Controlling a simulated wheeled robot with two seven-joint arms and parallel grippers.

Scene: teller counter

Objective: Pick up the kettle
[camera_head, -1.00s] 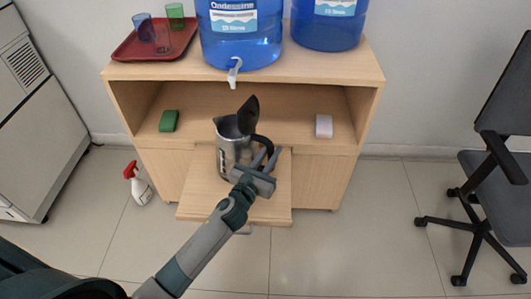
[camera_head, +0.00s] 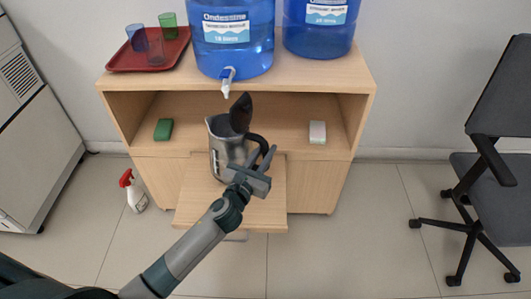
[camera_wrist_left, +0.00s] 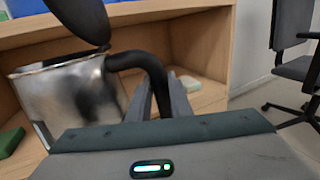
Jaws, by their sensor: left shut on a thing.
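The steel kettle (camera_head: 226,158) has a black handle and its black lid stands open. In the head view it is upright over the pull-out board of the cabinet; whether its base touches the board is hard to tell. My left gripper (camera_head: 259,160) is at the kettle's right side, shut on the handle. In the left wrist view, the kettle (camera_wrist_left: 70,92) is at the left, and its curved handle (camera_wrist_left: 150,68) runs down to the fingers of my left gripper (camera_wrist_left: 161,95). The lower end of the handle is hidden there. My right gripper is not in view.
Two blue water bottles (camera_head: 233,55) stand on the cabinet top, one with a tap (camera_head: 227,80) above the kettle. A red tray (camera_head: 120,62) with cups is at left. A green sponge (camera_head: 163,129) and a white block (camera_head: 317,132) lie on the shelf. An office chair (camera_head: 490,170) stands right.

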